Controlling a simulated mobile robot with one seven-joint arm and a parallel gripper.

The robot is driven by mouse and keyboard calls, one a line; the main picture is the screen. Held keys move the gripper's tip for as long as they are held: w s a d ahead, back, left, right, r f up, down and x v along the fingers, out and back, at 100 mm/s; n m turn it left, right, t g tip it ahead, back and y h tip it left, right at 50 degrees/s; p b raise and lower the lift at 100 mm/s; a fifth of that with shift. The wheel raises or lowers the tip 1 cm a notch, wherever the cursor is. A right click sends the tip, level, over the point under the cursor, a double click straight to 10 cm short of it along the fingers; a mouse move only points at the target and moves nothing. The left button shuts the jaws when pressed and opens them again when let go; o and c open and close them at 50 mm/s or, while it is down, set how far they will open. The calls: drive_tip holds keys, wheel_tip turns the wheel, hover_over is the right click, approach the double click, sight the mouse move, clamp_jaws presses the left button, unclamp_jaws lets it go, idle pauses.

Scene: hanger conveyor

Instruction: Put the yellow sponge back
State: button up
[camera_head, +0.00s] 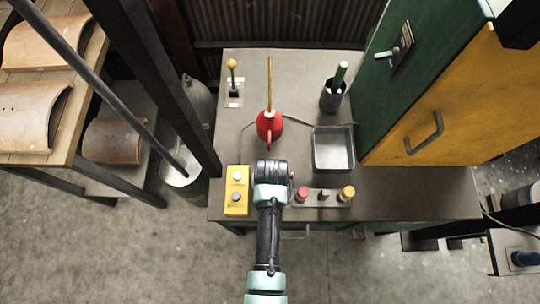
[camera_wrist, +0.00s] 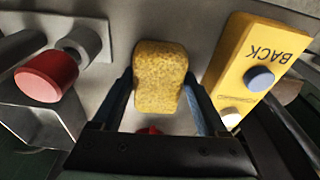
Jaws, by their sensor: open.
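The yellow sponge (camera_wrist: 160,72) shows in the wrist view, lying on the grey bench top (camera_wrist: 200,22). My gripper (camera_wrist: 160,80) is open, with one blue finger on each side of the sponge. The fingers are close to its sides; I cannot tell whether they touch it. In the head view my gripper (camera_head: 271,172) is over the front of the bench and hides the sponge. A metal tray (camera_head: 333,165) stands on the bench, right of and behind my gripper, and looks empty.
A yellow button box (camera_head: 236,204) marked BACK stands left of my gripper; it also shows in the wrist view (camera_wrist: 243,50). A button panel (camera_head: 324,199) is on the right. A red oil can (camera_head: 269,125), a lever and a dark cup (camera_head: 331,101) stand behind.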

wheel_tip(320, 180, up, 13)
drive_tip(key=s, duration=0.1)
drive_tip(key=shift+s+d+r, duration=0.15)
drive_tip(key=shift+s+d, duration=0.15)
drive_tip(key=shift+s, duration=0.05)
idle(0.6)
